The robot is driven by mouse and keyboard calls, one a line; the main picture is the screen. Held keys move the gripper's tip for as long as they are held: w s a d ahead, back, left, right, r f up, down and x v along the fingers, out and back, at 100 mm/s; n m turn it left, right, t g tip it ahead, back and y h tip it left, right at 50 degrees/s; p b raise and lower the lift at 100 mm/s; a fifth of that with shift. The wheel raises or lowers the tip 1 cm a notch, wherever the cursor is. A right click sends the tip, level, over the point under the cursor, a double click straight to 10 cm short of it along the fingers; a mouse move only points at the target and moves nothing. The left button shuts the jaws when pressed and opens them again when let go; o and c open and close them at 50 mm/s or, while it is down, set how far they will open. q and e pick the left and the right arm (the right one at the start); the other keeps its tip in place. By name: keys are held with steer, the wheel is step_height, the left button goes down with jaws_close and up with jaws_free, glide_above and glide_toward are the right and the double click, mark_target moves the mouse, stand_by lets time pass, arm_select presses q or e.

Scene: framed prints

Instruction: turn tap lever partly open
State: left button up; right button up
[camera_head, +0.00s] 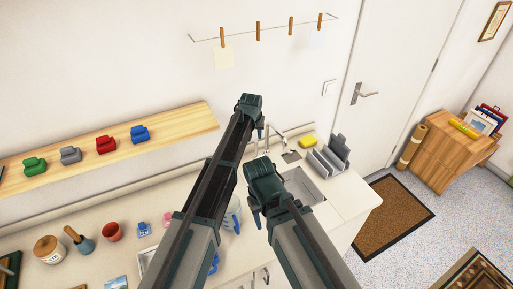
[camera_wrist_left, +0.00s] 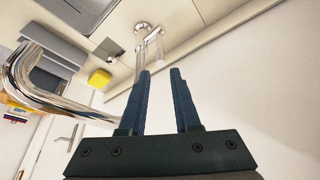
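The chrome tap (camera_head: 267,141) stands at the back of the sink (camera_head: 308,190), partly hidden by my arms. In the left wrist view its curved spout (camera_wrist_left: 38,88) looms large at the left. The tap base (camera_wrist_left: 147,30) is at the top, with thin shiny parts, perhaps the lever (camera_wrist_left: 160,47), just beyond my fingertips. My left gripper (camera_wrist_left: 160,72) is open, its two dark fingers apart with nothing clearly held. In the head view it (camera_head: 258,132) is beside the tap. My right gripper (camera_head: 256,220) is lower, over the sink's left side; its opening is unclear.
A yellow sponge (camera_head: 308,141) and a grey rack (camera_head: 330,156) stand right of the tap. A measuring jug (camera_head: 232,214) is left of my right gripper. A wooden shelf (camera_head: 180,127) with colored items runs along the wall at left.

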mark_target(256, 148)
arm_select(q)
steer(key=b+x, duration=1.2)
steer(key=x, duration=0.1)
steer(key=shift+f+b, duration=0.3)
steer(key=shift+f, duration=0.15)
arm_select(e)
step_height(256, 148, down, 13)
steer(key=shift+r, duration=0.15)
arm_select(q)
jaws_close()
